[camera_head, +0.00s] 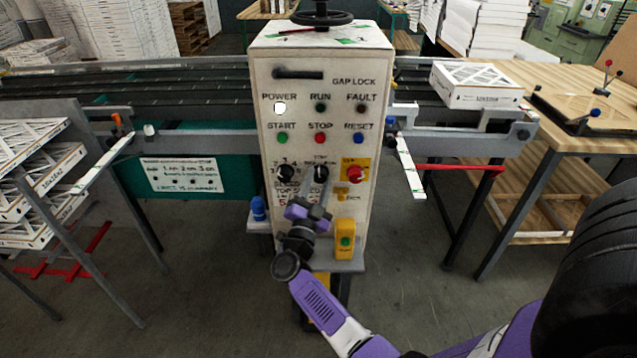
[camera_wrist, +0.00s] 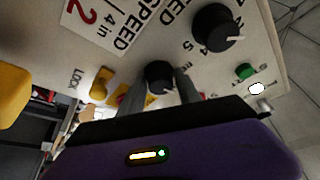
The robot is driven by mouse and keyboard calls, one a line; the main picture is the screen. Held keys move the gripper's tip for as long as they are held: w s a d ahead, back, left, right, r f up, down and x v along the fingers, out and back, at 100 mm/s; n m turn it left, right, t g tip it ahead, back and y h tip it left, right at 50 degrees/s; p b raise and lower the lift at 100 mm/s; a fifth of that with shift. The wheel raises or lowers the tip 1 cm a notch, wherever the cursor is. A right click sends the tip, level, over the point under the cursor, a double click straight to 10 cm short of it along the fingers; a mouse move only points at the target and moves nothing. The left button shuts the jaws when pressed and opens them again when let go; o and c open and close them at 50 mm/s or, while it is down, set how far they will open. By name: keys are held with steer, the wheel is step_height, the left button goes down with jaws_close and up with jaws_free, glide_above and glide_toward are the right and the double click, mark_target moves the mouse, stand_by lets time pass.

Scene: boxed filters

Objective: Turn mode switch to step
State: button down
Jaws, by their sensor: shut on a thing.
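The mode switch (camera_head: 320,173) is a small black knob on the front of the cream control box (camera_head: 378,100), between the black speed knob (camera_head: 285,173) and the red stop knob (camera_head: 355,174) on its yellow plate. My gripper (camera_head: 318,192) reaches it from below and in front. In the wrist view my fingers (camera_wrist: 160,90) are shut on the sides of the black mode switch (camera_wrist: 160,73). The larger speed knob (camera_wrist: 213,28), with numbers around it, is up and to the right there, apart from my fingers. The switch's pointer and most of its lettering are hidden or too small to read.
The white power lamp (camera_head: 280,108) is lit. A yellow lock knob (camera_head: 342,192) and a yellow button box (camera_head: 345,240) sit close to my gripper's right. A conveyor runs behind the box. Boxed filters (camera_head: 480,82) lie at right, more at left.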

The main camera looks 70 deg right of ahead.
steer(key=shift+d+r+m+g, duration=0.15)
steer(key=shift+r+m+g, duration=0.2)
steer(key=shift+m, duration=0.55)
steer(key=shift+m+g, duration=0.25)
steer(key=shift+m, duration=0.05)
steer(key=c, duration=1)
jaws_free()
steer(key=shift+d+f, duration=0.1)
steer(key=shift+o, duration=0.2)
steer(key=shift+a+f, duration=0.15)
steer(key=shift+a, duration=0.05)
steer(key=shift+a+f, duration=0.15)
steer(key=shift+a, duration=0.15)
steer(key=b+v, duration=0.1)
steer(key=v, duration=0.5)
steer(key=shift+a, duration=0.45)
steer(key=shift+s, duration=0.1)
